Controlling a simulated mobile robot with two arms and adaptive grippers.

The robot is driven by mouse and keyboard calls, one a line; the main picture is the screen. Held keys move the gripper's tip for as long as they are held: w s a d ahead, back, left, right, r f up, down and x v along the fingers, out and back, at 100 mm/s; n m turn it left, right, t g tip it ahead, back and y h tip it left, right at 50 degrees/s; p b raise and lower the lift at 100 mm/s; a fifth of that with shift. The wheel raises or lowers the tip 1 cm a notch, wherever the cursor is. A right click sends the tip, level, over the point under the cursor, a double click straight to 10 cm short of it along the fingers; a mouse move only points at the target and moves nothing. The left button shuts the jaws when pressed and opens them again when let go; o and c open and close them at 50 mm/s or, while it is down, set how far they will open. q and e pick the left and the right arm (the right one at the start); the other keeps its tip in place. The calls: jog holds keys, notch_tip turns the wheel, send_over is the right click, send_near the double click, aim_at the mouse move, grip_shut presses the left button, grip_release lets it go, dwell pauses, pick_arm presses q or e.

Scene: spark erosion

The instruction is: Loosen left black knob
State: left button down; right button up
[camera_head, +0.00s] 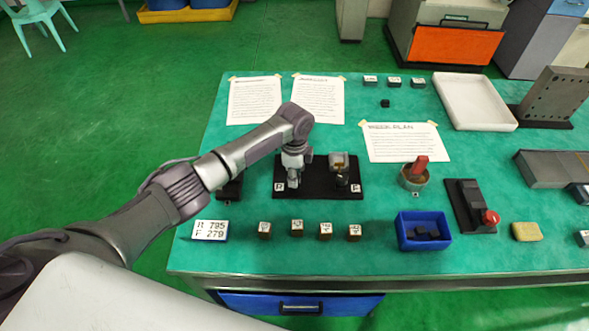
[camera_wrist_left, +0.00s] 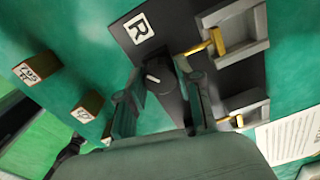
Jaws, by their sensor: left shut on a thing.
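The black fixture plate (camera_head: 318,190) lies on the green table, with an R label at its left and an F label at its right. My left gripper (camera_head: 293,181) points down over the R side of the plate. In the left wrist view the left black knob (camera_wrist_left: 158,74), with a pale mark on top, sits between the fingers of my left gripper (camera_wrist_left: 161,85), beside the R label. The gripper is shut on this knob. In the head view my gripper hides the knob. A dark knob (camera_head: 342,181) shows at the F side. My right gripper is not in view.
Metal holders with brass-coloured pins (camera_wrist_left: 232,35) stand on the plate close to the gripper. Several small labelled blocks (camera_head: 297,225) line the table in front. A blue bin (camera_head: 445,219) and a red-topped part (camera_head: 415,174) stand to the right.

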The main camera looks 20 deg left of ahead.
pick_arm(q)
jog(key=n+p, duration=0.1)
jog(key=n, duration=0.2)
jog(key=n+p, duration=0.2)
jog(key=n, duration=0.1)
jog(key=shift+r+n, duration=0.2)
jog(key=shift+n, duration=0.1)
jog(key=n+p, duration=0.2)
jog(key=n, duration=0.2)
jog(key=shift+f+n, duration=0.1)
jog(key=shift+n, duration=0.2)
jog(key=c, duration=0.8)
grip_release()
jog(key=shift+o, duration=0.2)
notch_tip(320, 180, up, 12)
jog(key=shift+s+f, duration=0.1)
